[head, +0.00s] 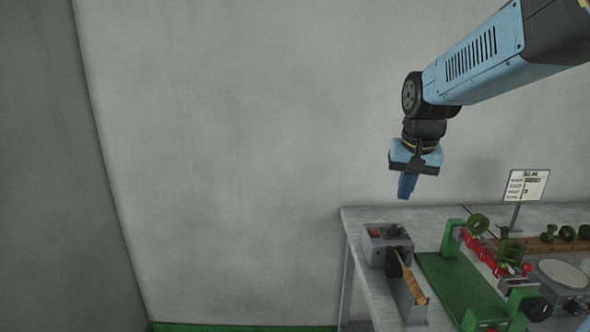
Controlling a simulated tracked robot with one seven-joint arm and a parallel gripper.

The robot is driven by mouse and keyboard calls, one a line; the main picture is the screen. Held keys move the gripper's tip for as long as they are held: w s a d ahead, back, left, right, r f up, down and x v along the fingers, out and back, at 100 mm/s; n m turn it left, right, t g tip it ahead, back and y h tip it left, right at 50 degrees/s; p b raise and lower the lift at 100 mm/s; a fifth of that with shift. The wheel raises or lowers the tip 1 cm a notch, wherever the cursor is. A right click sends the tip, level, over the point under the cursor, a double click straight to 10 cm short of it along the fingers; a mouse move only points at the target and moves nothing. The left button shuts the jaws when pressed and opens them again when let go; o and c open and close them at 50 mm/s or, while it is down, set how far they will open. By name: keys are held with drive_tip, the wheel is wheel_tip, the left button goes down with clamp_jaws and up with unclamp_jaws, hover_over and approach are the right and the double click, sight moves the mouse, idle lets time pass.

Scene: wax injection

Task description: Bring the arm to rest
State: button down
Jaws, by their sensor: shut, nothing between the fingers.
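My gripper (407,186) hangs at the end of my blue and black arm in the head view, pointing down. Its blue fingers are together with nothing between them. It is in the air in front of the grey wall, above and a little behind the left end of the workbench (357,215) as seen in the picture. It touches nothing that I can see.
On the bench stand a grey device (388,240) with a wooden-handled tool (414,286), a green fixture (453,240) with red parts, a round-topped grey unit (563,273) and a small sign (525,186). Green rings and pieces lie at the right. The space left of the bench is clear.

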drive_tip(key=s+n+t, duration=0.2)
drive_tip(key=s, duration=1.4)
drive_tip(key=shift+n+t, duration=0.3)
drive_tip(key=shift+n, duration=0.1)
drive_tip(key=shift+a+r, duration=0.1)
